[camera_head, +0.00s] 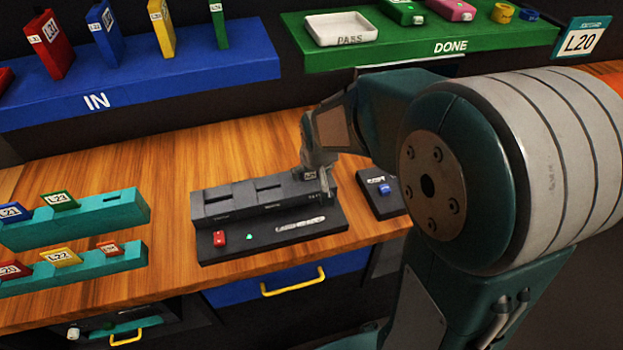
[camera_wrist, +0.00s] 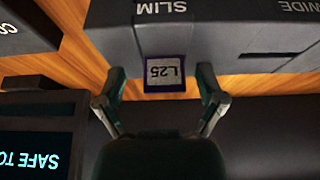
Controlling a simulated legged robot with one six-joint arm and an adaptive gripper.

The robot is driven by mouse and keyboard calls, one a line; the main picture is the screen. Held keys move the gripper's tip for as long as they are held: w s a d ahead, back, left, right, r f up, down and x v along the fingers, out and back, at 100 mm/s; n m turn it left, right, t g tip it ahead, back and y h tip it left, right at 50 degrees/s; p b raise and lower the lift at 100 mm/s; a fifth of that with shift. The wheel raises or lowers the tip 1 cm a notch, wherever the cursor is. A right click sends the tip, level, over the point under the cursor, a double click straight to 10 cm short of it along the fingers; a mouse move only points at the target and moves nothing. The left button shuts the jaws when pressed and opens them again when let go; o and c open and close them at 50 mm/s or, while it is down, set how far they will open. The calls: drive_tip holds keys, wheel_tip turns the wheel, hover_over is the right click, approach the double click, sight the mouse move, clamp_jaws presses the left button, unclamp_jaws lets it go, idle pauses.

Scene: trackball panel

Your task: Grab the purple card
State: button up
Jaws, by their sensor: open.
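The purple card (camera_wrist: 164,87), labelled L25, sits at the SLIM end of the grey slotted device (camera_wrist: 120,36), with its label facing the wrist camera. My gripper (camera_wrist: 163,88) is open, with one finger to the left and one to the right of the card. Gaps show between the fingers and the card. How far the fingertips reach along the card I cannot tell.
Teal racks (camera_head: 125,207) with cards are at left. Behind are the blue IN shelf (camera_head: 180,84) and green DONE shelf (camera_head: 500,38) with a white PASS tray (camera_head: 340,27). Bare wood lies left of the device.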

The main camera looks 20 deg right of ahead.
drive_tip(key=shift+a, duration=0.3)
drive_tip(key=c, duration=1)
drive_tip(key=shift+d, duration=0.1)
